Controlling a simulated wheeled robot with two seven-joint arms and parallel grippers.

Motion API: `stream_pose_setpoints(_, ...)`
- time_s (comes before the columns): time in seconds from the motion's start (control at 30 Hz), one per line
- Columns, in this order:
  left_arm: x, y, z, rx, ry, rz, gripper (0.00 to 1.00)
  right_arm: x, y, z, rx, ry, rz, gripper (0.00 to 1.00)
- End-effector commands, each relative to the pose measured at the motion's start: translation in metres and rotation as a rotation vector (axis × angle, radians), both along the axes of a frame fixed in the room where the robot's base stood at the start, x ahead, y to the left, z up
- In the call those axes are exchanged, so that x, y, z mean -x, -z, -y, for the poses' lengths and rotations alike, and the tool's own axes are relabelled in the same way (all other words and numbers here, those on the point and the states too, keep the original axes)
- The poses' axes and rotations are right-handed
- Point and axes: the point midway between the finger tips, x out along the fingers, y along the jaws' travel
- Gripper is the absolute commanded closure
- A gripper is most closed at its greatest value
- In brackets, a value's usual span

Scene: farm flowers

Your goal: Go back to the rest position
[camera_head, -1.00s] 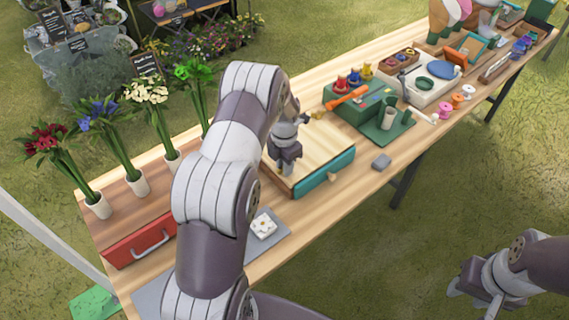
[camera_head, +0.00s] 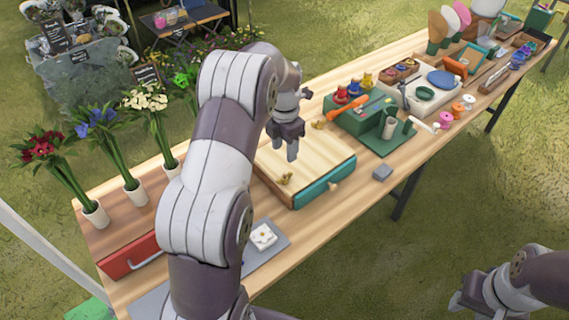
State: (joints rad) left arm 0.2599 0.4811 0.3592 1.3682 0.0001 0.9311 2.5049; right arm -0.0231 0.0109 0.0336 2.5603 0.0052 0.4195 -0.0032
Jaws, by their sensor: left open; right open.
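My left gripper (camera_head: 287,150) is open and empty, fingers pointing down above the far left part of a wooden-topped box (camera_head: 318,158) with a teal front drawer (camera_head: 325,184). Its arm comes in from the bottom and covers much of the left side of the table. A small brass-coloured piece (camera_head: 285,179) lies on the box top, below the gripper and apart from it.
The long wooden table (camera_head: 345,205) holds vases of flowers (camera_head: 95,213) and a red drawer (camera_head: 130,255) at left. A green spool stand (camera_head: 365,120) and several trays stand toward the far right. A grey mat (camera_head: 268,250) bears a white tile (camera_head: 262,236). Grass on the right is free.

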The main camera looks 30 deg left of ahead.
Motion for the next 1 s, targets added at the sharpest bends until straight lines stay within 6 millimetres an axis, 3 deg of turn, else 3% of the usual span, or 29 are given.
stream_pose_setpoints(0.17,0.0,-0.016,0.0,0.001,0.0,-0.001,0.5,0.0,-0.005,0.0,0.0,0.0,0.001,0.57)
stream_pose_setpoints(0.67,0.0,-0.016,0.0,0.0,0.02,-0.001,0.5,0.0,-0.004,0.0,0.0,0.0,0.001,0.57)
stream_pose_setpoints(0.77,-0.004,-0.016,-0.001,-0.008,0.204,0.019,0.5,0.0,-0.004,0.0,0.0,0.0,0.001,0.57)
stream_pose_setpoints(0.83,-0.002,-0.008,0.0,-0.016,0.47,0.027,0.5,0.0,-0.004,0.0,0.0,0.0,0.001,0.57)
stream_pose_setpoints(1.0,0.045,0.009,0.023,-0.03,1.376,0.021,0.5,0.0,-0.004,0.0,0.0,0.0,0.001,0.57)
